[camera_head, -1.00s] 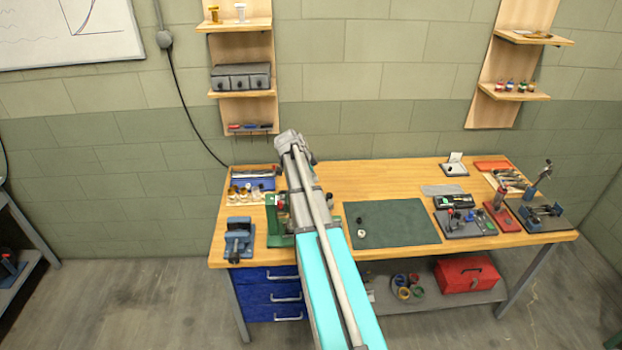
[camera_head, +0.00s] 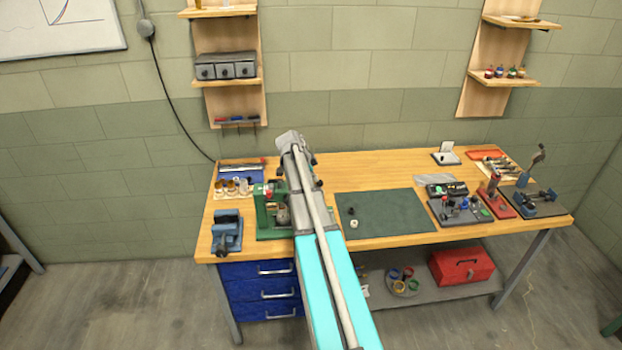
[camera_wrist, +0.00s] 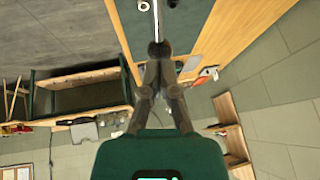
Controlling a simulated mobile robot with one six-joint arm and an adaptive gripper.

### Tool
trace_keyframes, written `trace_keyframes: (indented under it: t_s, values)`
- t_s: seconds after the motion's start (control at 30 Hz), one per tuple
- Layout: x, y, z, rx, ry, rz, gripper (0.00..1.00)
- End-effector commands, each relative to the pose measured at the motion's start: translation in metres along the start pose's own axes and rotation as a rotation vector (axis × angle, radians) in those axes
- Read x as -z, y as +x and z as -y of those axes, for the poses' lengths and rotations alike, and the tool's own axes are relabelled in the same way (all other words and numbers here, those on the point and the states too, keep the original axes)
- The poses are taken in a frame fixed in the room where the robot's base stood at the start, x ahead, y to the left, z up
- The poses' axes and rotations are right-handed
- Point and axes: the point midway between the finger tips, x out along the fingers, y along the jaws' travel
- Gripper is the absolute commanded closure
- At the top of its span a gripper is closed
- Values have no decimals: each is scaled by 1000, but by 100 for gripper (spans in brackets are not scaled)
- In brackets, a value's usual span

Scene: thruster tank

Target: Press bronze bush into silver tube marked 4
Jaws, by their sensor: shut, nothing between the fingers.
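My gripper (camera_wrist: 160,50) shows in the wrist view with its fingers shut together. A shiny rod (camera_wrist: 157,20) with a dark round end lies right at the fingertips; I cannot tell whether they touch. In the head view my arm hides the gripper. A green press (camera_head: 268,212) stands on the bench just left of my arm, partly covered by it. Small bronze and silver cylinders (camera_head: 234,187) stand in a group at the back left. I cannot read any number there, nor tell which is the bush or tube 4.
A dark green mat (camera_head: 395,220) right of my arm carries a small pale ring (camera_head: 354,224) and a dark piece (camera_head: 351,211). A blue vise (camera_head: 227,235) stands at the bench's left front. Fixtures and tools crowd the right end. The mat's right half is clear.

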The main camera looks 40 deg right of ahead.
Motion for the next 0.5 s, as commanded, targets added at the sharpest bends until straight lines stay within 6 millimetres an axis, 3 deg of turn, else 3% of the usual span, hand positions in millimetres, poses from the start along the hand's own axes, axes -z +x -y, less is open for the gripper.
trace_keyframes:
  t_s: [0.13,0.5]
  values:
    - [0,9,0,0,1,0,100]
    - [0,12,0,0,0,0,100]
